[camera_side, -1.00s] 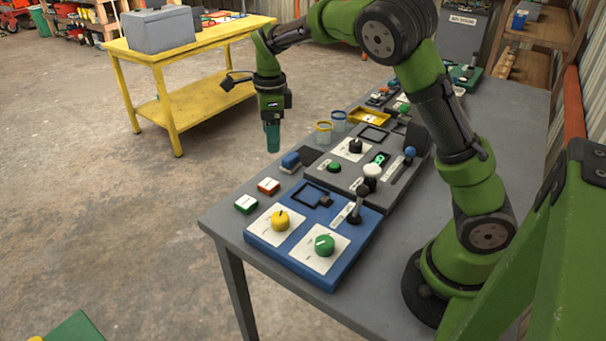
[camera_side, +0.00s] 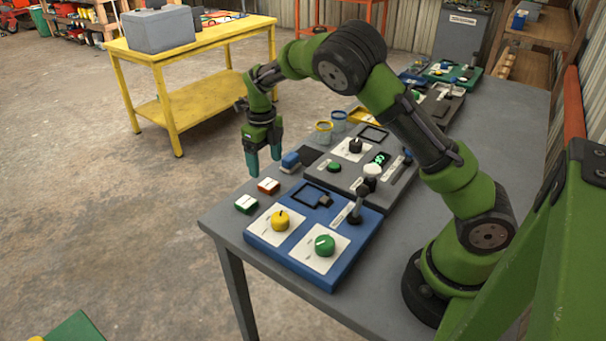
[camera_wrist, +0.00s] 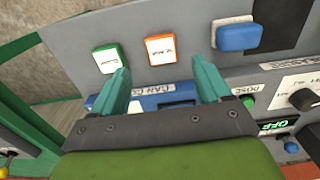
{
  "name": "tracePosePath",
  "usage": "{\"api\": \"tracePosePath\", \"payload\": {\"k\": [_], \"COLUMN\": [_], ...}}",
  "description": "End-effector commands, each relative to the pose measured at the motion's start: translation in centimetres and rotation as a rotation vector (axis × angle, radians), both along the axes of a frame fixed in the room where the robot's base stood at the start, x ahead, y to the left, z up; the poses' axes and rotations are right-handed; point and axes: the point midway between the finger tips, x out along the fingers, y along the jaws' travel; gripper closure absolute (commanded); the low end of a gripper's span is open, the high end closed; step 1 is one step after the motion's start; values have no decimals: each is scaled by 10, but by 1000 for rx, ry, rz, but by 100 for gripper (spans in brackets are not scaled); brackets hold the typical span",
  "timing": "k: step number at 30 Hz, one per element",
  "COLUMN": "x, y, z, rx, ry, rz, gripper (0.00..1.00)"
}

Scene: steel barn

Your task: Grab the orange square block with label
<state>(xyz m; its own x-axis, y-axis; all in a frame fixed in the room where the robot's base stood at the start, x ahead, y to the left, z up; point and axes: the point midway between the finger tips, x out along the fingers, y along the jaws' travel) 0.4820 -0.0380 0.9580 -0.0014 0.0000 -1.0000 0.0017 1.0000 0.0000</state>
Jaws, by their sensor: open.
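The orange square block with a white label (camera_side: 268,186) lies on the grey table near its left edge. In the wrist view the orange block (camera_wrist: 161,49) sits ahead of my fingers, a little left of the middle of the gap between them. My gripper (camera_side: 264,168) has teal fingers and hangs above the table close to the block. In the wrist view my gripper (camera_wrist: 164,82) is open and empty, its fingers spread apart. Nothing hides the block's labelled top in the wrist view.
A green labelled block (camera_wrist: 108,57) lies left of the orange one, and a blue block (camera_wrist: 237,36) lies right of it. A blue panel (camera_side: 268,236) with yellow and green knobs and a grey panel (camera_side: 318,180) with buttons and levers stand close by.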

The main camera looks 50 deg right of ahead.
Motion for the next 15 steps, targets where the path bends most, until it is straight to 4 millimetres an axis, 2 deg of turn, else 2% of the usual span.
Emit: {"api": "tracePosePath", "payload": {"k": [8,15], "x": [-1,-3], "y": [-1,-3], "z": [-23,-57], "rx": [1,0], "ry": [2,0], "rz": [0,1], "gripper": [23,23]}}
